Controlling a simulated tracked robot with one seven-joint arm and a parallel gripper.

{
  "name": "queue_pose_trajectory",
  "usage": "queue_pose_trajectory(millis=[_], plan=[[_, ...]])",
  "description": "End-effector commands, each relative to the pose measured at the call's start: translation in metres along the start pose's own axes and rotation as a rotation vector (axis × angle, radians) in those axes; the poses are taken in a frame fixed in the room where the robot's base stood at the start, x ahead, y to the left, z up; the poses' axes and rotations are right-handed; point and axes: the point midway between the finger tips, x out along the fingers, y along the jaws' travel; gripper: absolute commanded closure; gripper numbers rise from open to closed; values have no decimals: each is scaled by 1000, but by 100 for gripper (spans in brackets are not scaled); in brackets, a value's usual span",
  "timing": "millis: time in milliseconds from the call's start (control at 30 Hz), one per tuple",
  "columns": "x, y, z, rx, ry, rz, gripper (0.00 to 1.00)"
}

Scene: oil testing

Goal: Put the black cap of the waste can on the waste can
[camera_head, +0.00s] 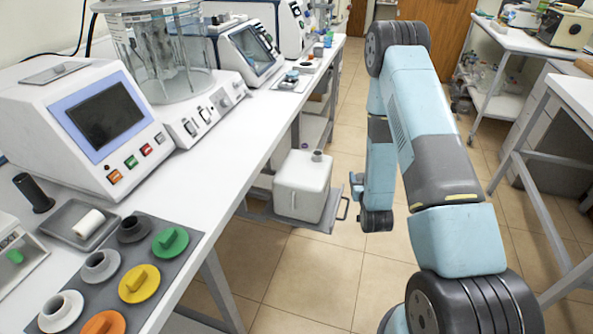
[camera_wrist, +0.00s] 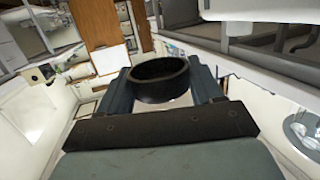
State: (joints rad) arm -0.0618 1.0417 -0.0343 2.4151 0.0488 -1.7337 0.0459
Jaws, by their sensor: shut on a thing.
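The black cap (camera_wrist: 160,82) is a short round ring shape in the wrist view, held between the two fingers of my gripper (camera_wrist: 160,88). My gripper is shut on it. In the head view the gripper end (camera_head: 356,187) hangs low, just right of the white waste can (camera_head: 300,190) and apart from it. The cap cannot be made out in that view. The waste can stands upright on a low pull-out shelf (camera_head: 318,226) under the bench edge. Its short neck (camera_head: 317,155) sticks up at the top and looks uncapped.
The long white bench (camera_head: 235,135) with instruments overhangs to the left of the can. A grey mat (camera_head: 190,230) with coloured caps lies at its near end. A second bench and a cart (camera_head: 510,105) stand at the right. The tiled floor between is clear.

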Motion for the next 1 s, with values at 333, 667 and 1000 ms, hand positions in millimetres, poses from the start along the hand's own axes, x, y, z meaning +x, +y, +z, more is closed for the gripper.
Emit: queue_pose_trajectory(millis=[333,667,1000], plan=[[-5,-56,-41,-12,5,-107,63],[-29,-132,-99,-37,1,-264,63],[-47,-166,-110,-48,-2,-329,63]])
